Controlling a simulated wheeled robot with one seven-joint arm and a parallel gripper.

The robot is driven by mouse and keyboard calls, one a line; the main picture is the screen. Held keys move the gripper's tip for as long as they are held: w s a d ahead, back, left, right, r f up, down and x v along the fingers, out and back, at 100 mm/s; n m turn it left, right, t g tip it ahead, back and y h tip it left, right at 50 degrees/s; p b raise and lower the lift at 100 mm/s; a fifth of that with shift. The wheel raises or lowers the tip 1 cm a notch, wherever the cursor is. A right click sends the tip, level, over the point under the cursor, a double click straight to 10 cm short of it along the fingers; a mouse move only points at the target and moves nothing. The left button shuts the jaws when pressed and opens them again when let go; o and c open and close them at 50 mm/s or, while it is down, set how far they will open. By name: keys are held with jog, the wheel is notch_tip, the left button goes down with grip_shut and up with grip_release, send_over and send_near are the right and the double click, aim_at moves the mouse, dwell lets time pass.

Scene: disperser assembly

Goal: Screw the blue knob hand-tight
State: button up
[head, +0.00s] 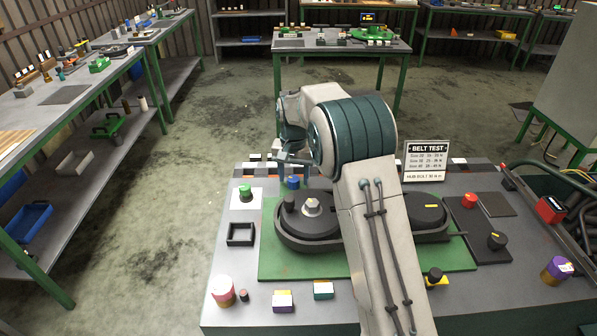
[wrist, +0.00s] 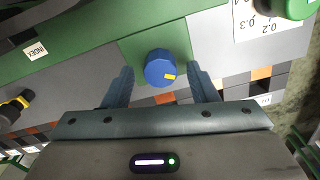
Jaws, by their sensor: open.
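In the head view the blue knob (head: 293,182) is at the back left edge of the green plate (head: 300,264). My gripper (wrist: 160,76) is open, with one finger on each side of the knob and a gap on both sides. In the head view my gripper (head: 289,163) is above the knob, partly hidden by my wrist. How far the knob is screwed down cannot be told.
A green knob (head: 245,191) on a white card stands left of the blue knob. The belt housing with a hex nut (head: 312,206) is just in front. A BELT TEST sign (head: 426,160) stands at the back right. A black square frame (head: 241,234) lies left.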

aim_at(295, 179)
notch_tip(295, 179, up, 14)
jog(key=shift+b, duration=0.35)
jog(key=s+d+r+n+t, duration=0.1)
jog(key=s+d+r, duration=0.1)
jog(key=s+d, duration=0.5)
jog(key=s+d+r+t, duration=0.1)
jog(key=s+d+r, duration=0.15)
jog(key=s, duration=0.75)
jog(key=s+d+f, duration=0.2)
jog(key=s+f, duration=0.2)
jog(key=s, duration=0.5)
jog(key=s+d+f+n+t, duration=0.1)
jog(key=s+d+f, duration=0.2)
jog(key=s, duration=0.6)
jog(key=shift+s+f+n, duration=0.3)
jog(key=shift+f, duration=0.25)
